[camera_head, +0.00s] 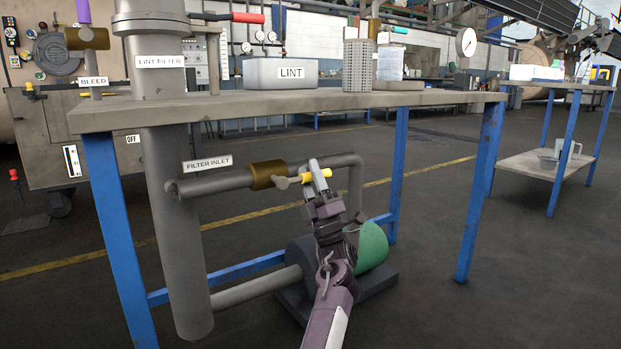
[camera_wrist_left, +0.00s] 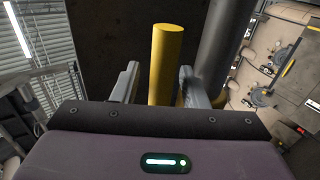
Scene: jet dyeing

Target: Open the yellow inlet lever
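The yellow inlet lever (camera_head: 327,173) sticks out to the right from the brass valve (camera_head: 266,174) on the grey inlet pipe (camera_head: 222,184), below the "FILTER INLET" label (camera_head: 207,163). It lies nearly level in the head view. My left gripper (camera_head: 317,176) reaches up from below, with its fingers at the lever's outer end. In the left wrist view the yellow lever (camera_wrist_left: 165,62) stands between the two fingers of the left gripper (camera_wrist_left: 158,75). A gap shows on its left side; the right finger is close to it. My right gripper is not in view.
The workbench top (camera_head: 430,98) lies above the valve, with blue legs (camera_head: 481,190) around it. A thick vertical pipe (camera_head: 172,230) stands left of the valve. A pump with a green end (camera_head: 372,247) sits below, close behind my left arm. Open floor lies to the right.

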